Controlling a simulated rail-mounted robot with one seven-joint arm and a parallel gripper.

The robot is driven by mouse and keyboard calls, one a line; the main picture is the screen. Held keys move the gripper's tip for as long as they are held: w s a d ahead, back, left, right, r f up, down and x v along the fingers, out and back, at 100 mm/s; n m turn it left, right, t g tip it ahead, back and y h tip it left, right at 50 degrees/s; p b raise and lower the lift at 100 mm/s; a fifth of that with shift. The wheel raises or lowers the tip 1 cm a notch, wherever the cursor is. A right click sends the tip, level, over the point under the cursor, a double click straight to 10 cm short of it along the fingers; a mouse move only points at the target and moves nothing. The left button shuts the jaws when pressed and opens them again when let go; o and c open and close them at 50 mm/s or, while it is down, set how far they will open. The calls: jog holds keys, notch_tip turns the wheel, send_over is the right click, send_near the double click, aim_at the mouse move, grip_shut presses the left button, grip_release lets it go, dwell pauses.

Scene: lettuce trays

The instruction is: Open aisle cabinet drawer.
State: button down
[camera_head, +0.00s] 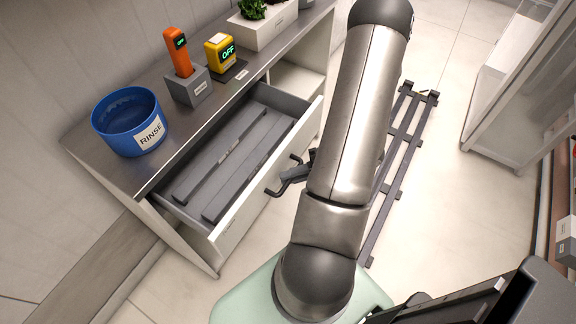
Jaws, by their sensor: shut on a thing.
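The aisle cabinet (165,222) stands at the left with a grey metal top. Its drawer (262,183) is pulled out, and its grey inside with long raised bars shows. A dark bar handle (285,188) is on the drawer's white front. My gripper (291,176) is at the handle and shut on it, as far as shows. My arm comes down from the top of the picture and hides part of the gripper and the right part of the drawer front.
On the cabinet top are a blue RINSE bowl (129,122), an orange device (178,53) in a grey holder, a yellow device reading OFF (220,54) and a white planter (265,28). A dark floor rail (392,170) runs behind my arm. A glass-sided white cabinet (515,90) stands at right.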

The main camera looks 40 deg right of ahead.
jog(key=shift+s+d, duration=0.1)
jog(key=shift+s, duration=0.05)
jog(key=c, duration=1.5)
grip_release()
jog(key=v, duration=1.7)
jog(key=shift+d+b, duration=0.2)
jog(key=shift+b, duration=0.1)
jog(key=shift+r, duration=0.1)
